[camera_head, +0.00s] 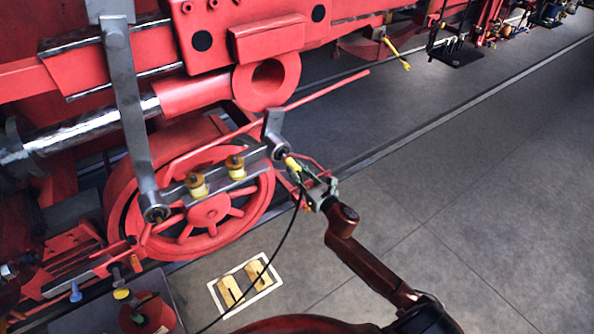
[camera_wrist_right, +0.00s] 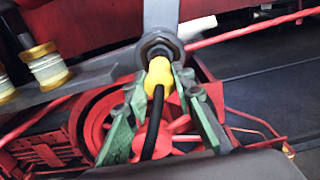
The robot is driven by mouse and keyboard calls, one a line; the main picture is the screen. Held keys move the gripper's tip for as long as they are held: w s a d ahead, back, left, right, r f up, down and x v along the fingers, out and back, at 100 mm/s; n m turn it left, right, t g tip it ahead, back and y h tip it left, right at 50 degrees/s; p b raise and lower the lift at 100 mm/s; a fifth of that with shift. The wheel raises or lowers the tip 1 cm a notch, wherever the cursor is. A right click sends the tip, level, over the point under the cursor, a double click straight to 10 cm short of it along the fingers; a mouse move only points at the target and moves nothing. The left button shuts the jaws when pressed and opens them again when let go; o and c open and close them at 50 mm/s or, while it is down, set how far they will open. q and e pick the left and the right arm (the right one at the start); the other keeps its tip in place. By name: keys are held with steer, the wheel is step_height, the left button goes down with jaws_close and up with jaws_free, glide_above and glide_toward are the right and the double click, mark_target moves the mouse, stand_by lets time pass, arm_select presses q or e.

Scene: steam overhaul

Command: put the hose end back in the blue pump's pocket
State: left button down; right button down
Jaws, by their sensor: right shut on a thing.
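My right gripper (camera_head: 305,178) is shut on the yellow hose end (camera_head: 292,163), at the lower end of a grey rod joint. In the right wrist view the yellow hose end (camera_wrist_right: 161,76) sits between the green fingers and points at the round nut (camera_wrist_right: 160,46). It looks to meet the nut, but I cannot tell if it is fastened. The black hose (camera_head: 273,256) hangs from the gripper toward the bottom left. No blue pump or pocket can be made out clearly; a small blue piece (camera_head: 75,292) shows at lower left. My left gripper is not in view.
Red wheel (camera_head: 208,209) and grey rods of the locomotive stand close to the gripper. Two brass-topped cups (camera_head: 236,166) sit on the side rod. A red can (camera_head: 150,312) stands at lower left. Floor at right is clear.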

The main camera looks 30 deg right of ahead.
steer(key=shift+s+d, duration=0.2)
steer(key=shift+s, duration=2.25)
steer(key=shift+a, duration=0.1)
